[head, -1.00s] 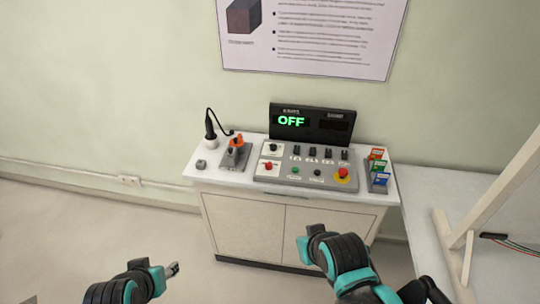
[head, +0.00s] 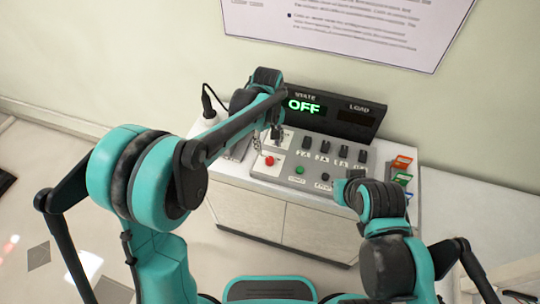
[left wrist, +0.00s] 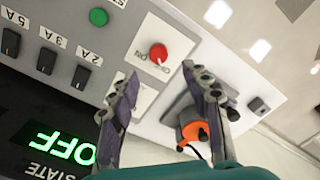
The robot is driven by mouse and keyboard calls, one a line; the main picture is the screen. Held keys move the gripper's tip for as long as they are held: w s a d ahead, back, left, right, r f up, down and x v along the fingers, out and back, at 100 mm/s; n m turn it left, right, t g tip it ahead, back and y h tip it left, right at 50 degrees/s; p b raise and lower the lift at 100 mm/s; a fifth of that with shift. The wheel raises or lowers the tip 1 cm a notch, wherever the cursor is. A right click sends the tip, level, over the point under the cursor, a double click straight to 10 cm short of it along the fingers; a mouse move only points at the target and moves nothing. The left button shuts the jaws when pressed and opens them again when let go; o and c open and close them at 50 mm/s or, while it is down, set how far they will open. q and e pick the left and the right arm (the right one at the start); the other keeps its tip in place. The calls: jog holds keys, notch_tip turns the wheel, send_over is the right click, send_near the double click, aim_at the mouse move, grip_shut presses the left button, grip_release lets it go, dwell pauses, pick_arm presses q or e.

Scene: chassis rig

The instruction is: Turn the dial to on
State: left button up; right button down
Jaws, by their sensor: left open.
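The control panel (head: 290,178) stands on a white cabinet, and its display (head: 304,106) reads OFF in green. A red knob (head: 270,161) sits on a pale plate at the panel's left; it also shows in the left wrist view (left wrist: 158,53) with small lettering beside it. My left gripper (head: 277,133) is open over the pale plate, just behind the red knob. The black knob behind the red one is hidden by my gripper. My right gripper (head: 342,190) is by the panel's front right; its fingers cannot be made out.
Several black switches (head: 323,147) and a green button (head: 300,170) are on the panel. An orange-topped device (left wrist: 194,131) stands beside the panel. A rack of coloured cards (head: 400,175) is at the right. My right arm covers the panel's front right corner.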

aim_at(270, 159)
pick_arm(q)
jog(key=shift+w+d+f, duration=0.1)
jog(key=shift+d+f, duration=0.1)
jog(key=shift+f, duration=0.2)
notch_tip(270, 159, down, 8)
jog(key=shift+r+b, duration=0.25)
jog(key=shift+b, duration=0.95)
grip_shut()
